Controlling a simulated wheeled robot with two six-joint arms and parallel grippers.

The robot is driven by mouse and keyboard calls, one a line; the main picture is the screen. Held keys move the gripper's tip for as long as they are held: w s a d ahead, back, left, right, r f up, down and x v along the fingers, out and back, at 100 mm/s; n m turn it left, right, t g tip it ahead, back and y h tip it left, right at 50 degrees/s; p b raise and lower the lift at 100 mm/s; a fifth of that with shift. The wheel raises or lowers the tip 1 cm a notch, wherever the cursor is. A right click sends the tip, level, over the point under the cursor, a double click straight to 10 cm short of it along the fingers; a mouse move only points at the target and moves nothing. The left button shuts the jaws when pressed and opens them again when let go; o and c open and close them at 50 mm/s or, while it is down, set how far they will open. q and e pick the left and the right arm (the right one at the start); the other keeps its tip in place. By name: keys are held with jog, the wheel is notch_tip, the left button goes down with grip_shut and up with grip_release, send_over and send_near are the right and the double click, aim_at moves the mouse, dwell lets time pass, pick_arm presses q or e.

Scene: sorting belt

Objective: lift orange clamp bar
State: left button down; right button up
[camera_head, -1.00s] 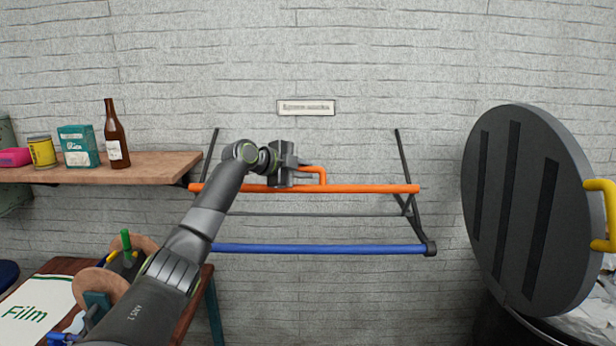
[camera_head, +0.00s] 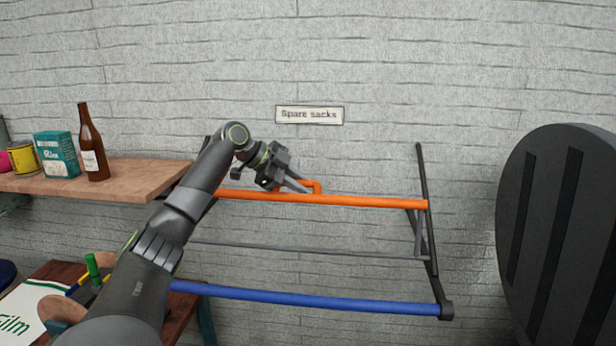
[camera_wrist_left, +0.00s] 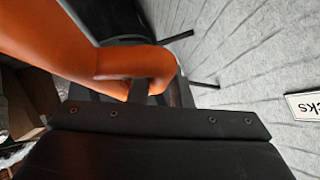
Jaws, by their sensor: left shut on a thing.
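The orange clamp bar (camera_head: 375,202) runs across the front of a dark wall frame, with a small orange loop handle (camera_head: 319,186) on its top edge. My left gripper (camera_head: 301,184) is shut on the handle from the left and above. In the left wrist view the orange bar (camera_wrist_left: 45,35) fills the upper left, and its handle (camera_wrist_left: 135,65) runs down to the dark jaws, which hide part of it. My right gripper is out of view.
A blue bar (camera_head: 330,302) and a thin grey rod (camera_head: 320,252) span the frame below. A large dark round lid (camera_head: 560,230) stands right. A sign (camera_head: 309,115) is above.

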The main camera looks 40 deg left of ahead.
pick_arm(q)
jog(key=shift+f, duration=0.25)
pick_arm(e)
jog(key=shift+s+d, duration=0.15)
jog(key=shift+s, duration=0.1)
pick_arm(q)
jog(key=shift+d+f, duration=0.1)
jog(key=c, duration=1.6)
grip_release()
jog(key=shift+r, duration=0.25)
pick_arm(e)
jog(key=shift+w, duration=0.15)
